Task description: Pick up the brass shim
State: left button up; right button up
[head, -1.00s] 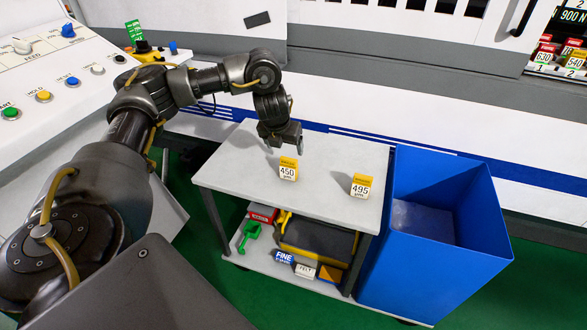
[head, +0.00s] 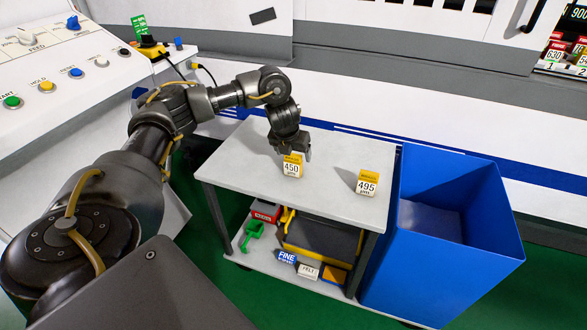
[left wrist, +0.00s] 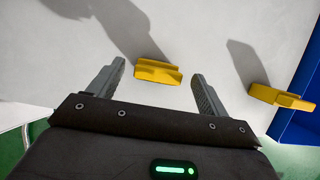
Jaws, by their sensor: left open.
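Two small yellow-topped pieces with white labels stand on the grey cart top. The one marked 450 (head: 292,166) is near the middle, and the one marked 495 (head: 367,183) is to its right; no label reads brass shim. My left gripper (head: 293,148) is just behind and above the 450 piece, and its fingers are partly hidden in the head view. In the left wrist view my left gripper (left wrist: 159,71) is open and empty. The 450 piece (left wrist: 157,72) shows between the fingertips, apart from both. The 495 piece (left wrist: 281,96) lies outside the right finger. My right gripper is not seen.
A blue open bin (head: 430,265) stands right of the cart (head: 235,165). The lower shelf holds a green item (head: 253,232), a box marked FINE (head: 287,257) and other things. A control panel (head: 45,65) is at left, a white machine behind.

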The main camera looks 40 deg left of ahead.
pick_arm(q)
jog(key=x, duration=0.3)
jog(key=shift+w+a+f, duration=0.1)
jog(key=shift+f, duration=0.15)
jog(key=c, duration=1.2)
